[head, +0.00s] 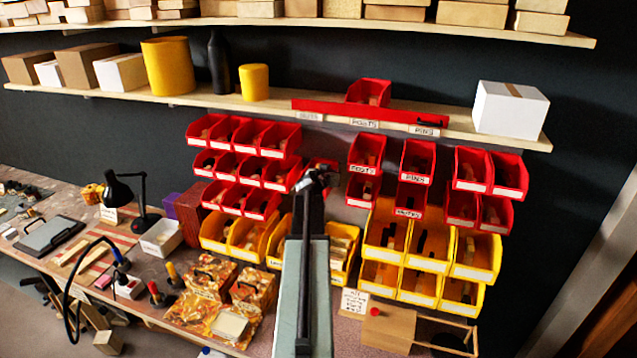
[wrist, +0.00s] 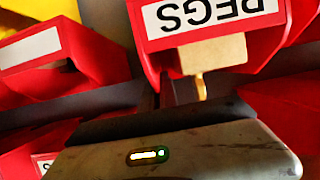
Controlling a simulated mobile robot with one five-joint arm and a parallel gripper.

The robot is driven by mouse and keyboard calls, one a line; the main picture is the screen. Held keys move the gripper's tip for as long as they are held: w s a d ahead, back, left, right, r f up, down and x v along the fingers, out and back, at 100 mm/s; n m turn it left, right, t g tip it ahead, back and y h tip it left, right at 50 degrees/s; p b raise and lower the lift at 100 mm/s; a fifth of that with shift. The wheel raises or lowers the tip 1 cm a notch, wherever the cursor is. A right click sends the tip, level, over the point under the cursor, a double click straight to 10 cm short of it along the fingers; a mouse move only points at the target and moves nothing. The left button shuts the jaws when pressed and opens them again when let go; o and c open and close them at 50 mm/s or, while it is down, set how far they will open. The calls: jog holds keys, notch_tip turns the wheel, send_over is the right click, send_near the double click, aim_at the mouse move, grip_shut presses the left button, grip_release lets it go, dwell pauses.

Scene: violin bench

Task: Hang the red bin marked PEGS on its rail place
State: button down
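The red bin marked PEGS fills the upper middle of the wrist view (wrist: 272,50), its white label upside down there. A tan pad on a brass-coloured stem, seemingly a finger of my gripper (wrist: 205,57), lies against the bin's front rim just below the label; the other finger is hidden. My gripper (head: 318,180) appears shut on that rim. In the head view the red bin (head: 325,163) shows partly behind my gripper, in front of the wall between the left and middle red bins. Its label is hidden there.
Red bins (head: 280,140) hang close on the left, with more red bins (head: 368,150) on the right. Yellow bins (head: 388,232) hang below. A shelf (head: 180,97) runs above, holding another red bin (head: 368,90) and a white box (head: 510,107). A black lamp (head: 122,190) stands on the cluttered bench.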

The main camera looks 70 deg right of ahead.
jog(key=shift+d, duration=1.25)
dwell(0.8)
jog(key=shift+f+b, duration=0.85)
jog(key=shift+b, duration=0.05)
dwell(0.4)
jog(key=c, duration=1.6)
grip_release()
jog(key=shift+o, duration=0.2)
jog(key=shift+a, duration=0.15)
jog(key=p+v, duration=0.2)
jog(key=v, duration=0.5)
jog(key=shift+a+r+p, duration=0.15)
jog(key=shift+a+p, duration=0.25)
jog(key=shift+d, duration=0.1)
